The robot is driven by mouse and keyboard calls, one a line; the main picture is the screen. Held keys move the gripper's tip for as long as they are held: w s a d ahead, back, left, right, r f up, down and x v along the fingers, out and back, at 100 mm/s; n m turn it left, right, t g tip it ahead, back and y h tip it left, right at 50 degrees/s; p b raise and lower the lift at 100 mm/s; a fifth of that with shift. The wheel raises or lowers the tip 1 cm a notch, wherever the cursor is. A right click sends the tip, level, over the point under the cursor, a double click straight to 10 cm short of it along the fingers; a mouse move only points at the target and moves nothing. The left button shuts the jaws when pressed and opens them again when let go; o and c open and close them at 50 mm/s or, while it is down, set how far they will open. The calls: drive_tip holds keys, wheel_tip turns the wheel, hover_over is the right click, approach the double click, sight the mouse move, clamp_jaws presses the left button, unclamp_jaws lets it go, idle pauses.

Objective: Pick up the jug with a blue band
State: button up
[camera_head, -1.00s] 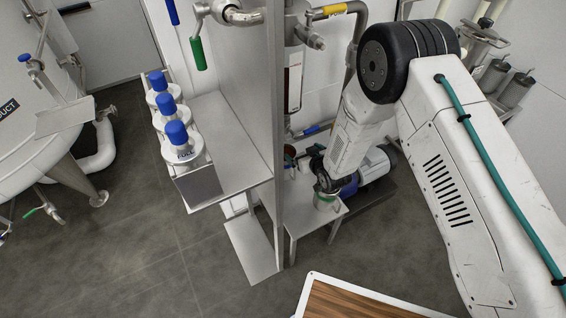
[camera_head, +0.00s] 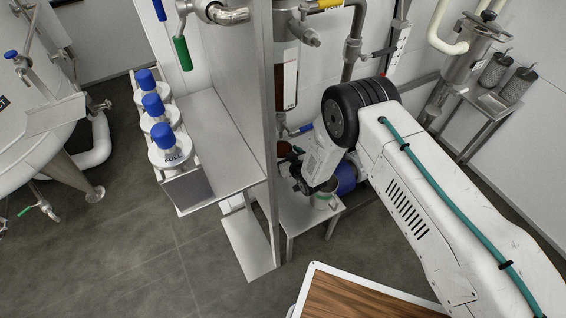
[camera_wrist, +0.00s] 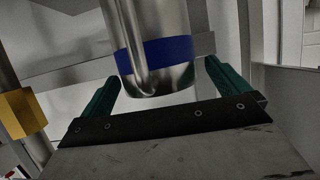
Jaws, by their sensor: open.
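The metal jug with a blue band (camera_wrist: 155,52) stands out in the wrist view, shiny and upright, its lower end and a vertical handle-like strip facing me. My gripper (camera_wrist: 162,72) has its two green fingers spread on either side of the jug's lower part, with gaps visible between fingers and jug. In the head view my gripper (camera_head: 300,182) is beside the small metal stand, partly hidden by my arm. I cannot make out the blue-banded jug there. A small metal vessel with a green band (camera_head: 324,199) stands on the stand, close right of my gripper.
A tall metal panel (camera_head: 265,110) rises just left of my gripper. Pipes and a brown-filled column (camera_head: 286,80) stand behind. A yellow fitting (camera_wrist: 20,110) is at left in the wrist view.

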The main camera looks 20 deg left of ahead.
drive_tip(key=shift+d, duration=0.1)
drive_tip(key=c, duration=1.8)
drive_tip(key=shift+w, duration=0.15)
drive_tip(key=shift+c, duration=0.9)
drive_tip(key=shift+r, duration=0.15)
